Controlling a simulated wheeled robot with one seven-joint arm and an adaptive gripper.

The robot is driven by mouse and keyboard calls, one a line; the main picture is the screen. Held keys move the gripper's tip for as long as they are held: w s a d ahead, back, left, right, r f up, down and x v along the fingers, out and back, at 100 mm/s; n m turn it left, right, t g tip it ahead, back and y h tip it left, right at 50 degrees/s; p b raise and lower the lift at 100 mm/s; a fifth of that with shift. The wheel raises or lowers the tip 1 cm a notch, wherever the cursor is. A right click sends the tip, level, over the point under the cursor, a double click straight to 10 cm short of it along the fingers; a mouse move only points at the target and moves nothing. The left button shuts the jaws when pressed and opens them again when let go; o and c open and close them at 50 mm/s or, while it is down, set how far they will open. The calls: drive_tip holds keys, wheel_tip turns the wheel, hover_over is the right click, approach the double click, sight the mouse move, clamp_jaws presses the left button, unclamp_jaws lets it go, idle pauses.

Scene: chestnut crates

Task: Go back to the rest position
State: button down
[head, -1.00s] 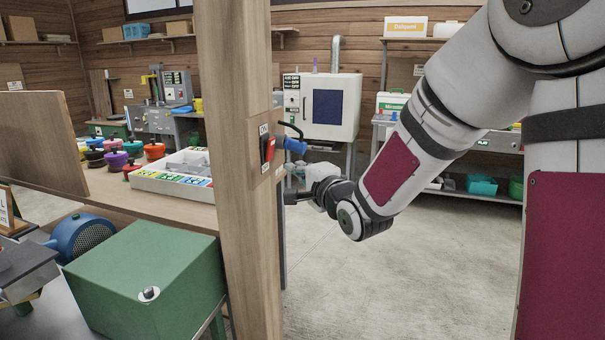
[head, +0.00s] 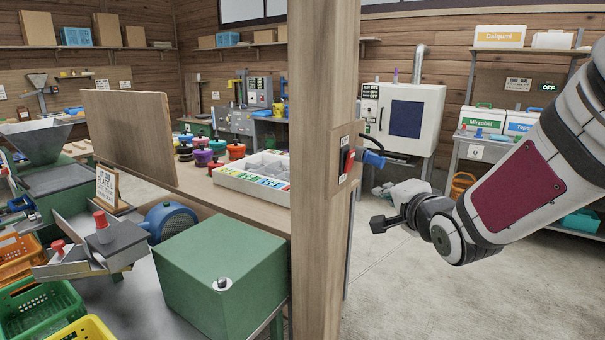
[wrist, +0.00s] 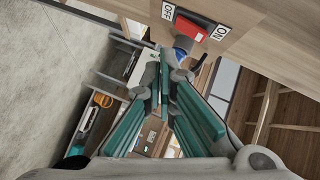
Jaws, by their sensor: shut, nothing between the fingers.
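My gripper (head: 378,224) is in the head view, right of the wooden post, with its fingers pointing left. It is apart from the post and holds nothing. In the wrist view its teal fingers (wrist: 163,85) meet at the tips. A red switch (head: 348,160) with ON and OFF labels sits on the post above and left of the gripper. The red switch also shows at the top of the wrist view (wrist: 190,29), beyond the fingers. A blue part (head: 373,159) sticks out from the post beside the switch.
The wooden post (head: 325,60) stands close to my gripper on the left. A white cabinet (head: 407,118) stands behind. A green box (head: 222,275) and several crates fill the left foreground. The concrete floor (head: 395,290) below my arm is clear.

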drive_tip(key=s+r+n+g+p, duration=0.1)
drive_tip(key=s+n+g+p, duration=0.1)
drive_tip(key=s, duration=1)
drive_tip(key=s+r+n+g+h+p, duration=0.1)
drive_tip(key=s+n+g, duration=0.4)
drive_tip(key=s, duration=0.8)
drive_tip(key=s+r+n+g+p, duration=0.2)
drive_tip(key=s+n+g+p, duration=0.2)
drive_tip(key=s, duration=0.8)
drive_tip(key=shift+s+a+n, duration=0.35)
drive_tip(key=shift+a+n, duration=0.1)
drive_tip(key=shift+n, duration=0.65)
